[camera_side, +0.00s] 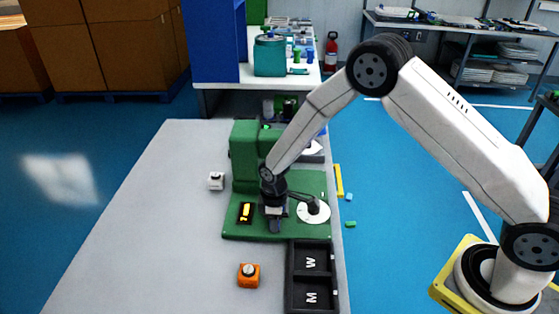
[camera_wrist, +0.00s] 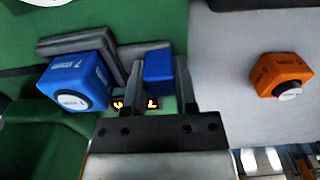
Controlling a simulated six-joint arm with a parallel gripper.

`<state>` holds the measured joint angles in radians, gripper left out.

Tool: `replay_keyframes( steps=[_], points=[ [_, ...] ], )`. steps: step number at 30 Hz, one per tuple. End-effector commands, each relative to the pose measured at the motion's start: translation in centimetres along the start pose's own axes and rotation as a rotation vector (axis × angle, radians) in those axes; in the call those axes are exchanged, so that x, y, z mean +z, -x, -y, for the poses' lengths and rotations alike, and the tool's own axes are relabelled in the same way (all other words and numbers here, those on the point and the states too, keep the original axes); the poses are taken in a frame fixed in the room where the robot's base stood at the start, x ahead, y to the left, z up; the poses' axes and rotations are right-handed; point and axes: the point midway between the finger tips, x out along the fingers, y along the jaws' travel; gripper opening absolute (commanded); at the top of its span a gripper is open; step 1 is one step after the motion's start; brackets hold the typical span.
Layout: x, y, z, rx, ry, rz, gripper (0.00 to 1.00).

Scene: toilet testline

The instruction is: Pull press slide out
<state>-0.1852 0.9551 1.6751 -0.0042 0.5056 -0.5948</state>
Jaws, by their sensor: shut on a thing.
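The green press (camera_side: 245,160) stands on a green base plate (camera_side: 285,235) on the grey table. In the wrist view, a blue cube marked "7 mm" (camera_wrist: 82,84) sits against the dark grey bars of the press slide (camera_wrist: 75,42). My gripper (camera_wrist: 158,62) is shut with a blue block (camera_wrist: 158,68) between its fingers, beside those bars; it looks like the slide's handle. In the side view my gripper (camera_side: 275,222) is low over the front of the base plate. The wrist hides most of the slide and the blue cube there.
An orange cube (camera_side: 249,275) lies in front of the press, also in the wrist view (camera_wrist: 282,75). A black tray marked W and M (camera_side: 311,277) is close at the front right. The table's left side is clear.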

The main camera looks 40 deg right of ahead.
Motion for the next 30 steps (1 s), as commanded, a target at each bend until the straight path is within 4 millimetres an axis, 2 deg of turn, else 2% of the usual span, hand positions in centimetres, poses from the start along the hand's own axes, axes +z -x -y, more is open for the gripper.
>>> replay_keyframes(
  steps=[1, 2, 3, 5, 20, 30],
  points=[
    [-0.1, 0.0, 0.6, -0.008, 0.002, 0.004, 0.0],
    [-0.1, 0.0, 0.6, -0.008, 0.002, 0.004, 0.38],
    [-0.1, 0.0, 0.6, -0.009, 0.002, 0.005, 0.51],
    [-0.1, 0.0, 0.6, -0.009, 0.002, 0.005, 0.7],
    [-0.1, 0.5, 0.3, -0.005, 0.002, 0.004, 0.71],
    [-0.1, 3.9, 0.3, -0.004, 0.002, 0.001, 0.71]
  ],
)
